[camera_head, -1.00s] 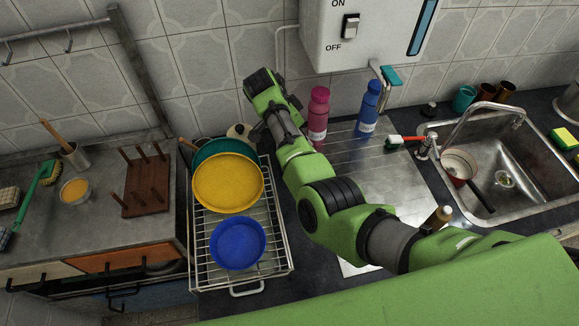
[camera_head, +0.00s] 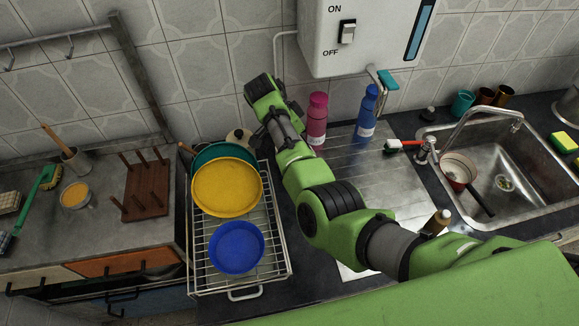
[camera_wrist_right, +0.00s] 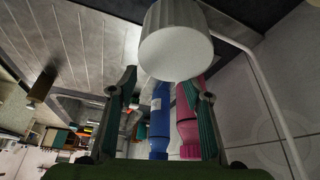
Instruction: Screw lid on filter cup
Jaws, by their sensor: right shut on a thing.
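My right arm reaches in from the lower right in the head view. Its gripper (camera_head: 258,138) is at the back, just right of the rack, mostly hidden by the arm. In the right wrist view the gripper (camera_wrist_right: 166,82) is shut on a white ribbed round piece (camera_wrist_right: 176,42), apparently the lid, held at the fingertips. A cream round thing with a dark middle (camera_head: 238,135) shows beside the gripper in the head view. I cannot tell whether it is the filter cup or the held piece. Contact between lid and cup is hidden. My left gripper is not in view.
The wire rack (camera_head: 278,245) holds a yellow pan (camera_head: 227,187), a blue pan (camera_head: 237,247) and a green pan (camera_head: 212,152). A pink bottle (camera_head: 317,112) and a blue bottle (camera_head: 366,110) stand right of the gripper. The sink (camera_head: 510,150) is further right.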

